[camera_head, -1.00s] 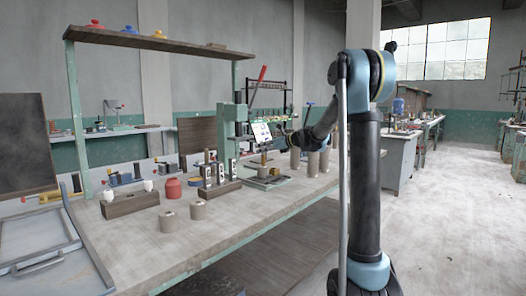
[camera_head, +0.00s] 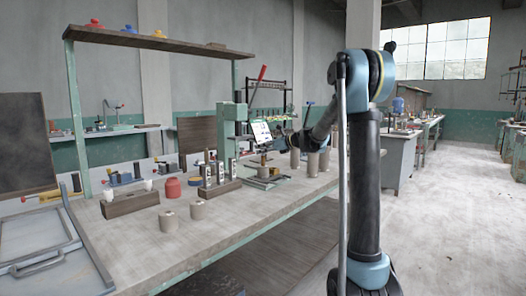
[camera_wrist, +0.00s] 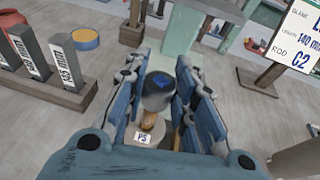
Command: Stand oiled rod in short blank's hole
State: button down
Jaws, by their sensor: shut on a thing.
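My gripper (camera_wrist: 162,105) has its blue padded fingers closed around a dark, round-ended piece with a blue mark on its end (camera_wrist: 158,86), which I take to be the rod. In the wrist view, a small brown piece and a white P5 label (camera_wrist: 143,138) show just below it; whether they touch it is unclear. Taller grey cylinders (camera_head: 313,163) stand to the right. The blank holes are not clear.
A card reading 140 mm and rod C2 (camera_wrist: 291,40) is by the press (camera_head: 227,130). Labelled upright blocks (camera_wrist: 62,58) stand left of my gripper. A red jar (camera_head: 173,187) and a wooden block (camera_head: 130,203) stand farther left. The bench front (camera_head: 205,240) is clear.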

jog(key=shift+f, duration=0.85)
dwell(0.8)
jog(key=c, duration=1.2)
grip_release()
jog(key=shift+c, duration=0.2)
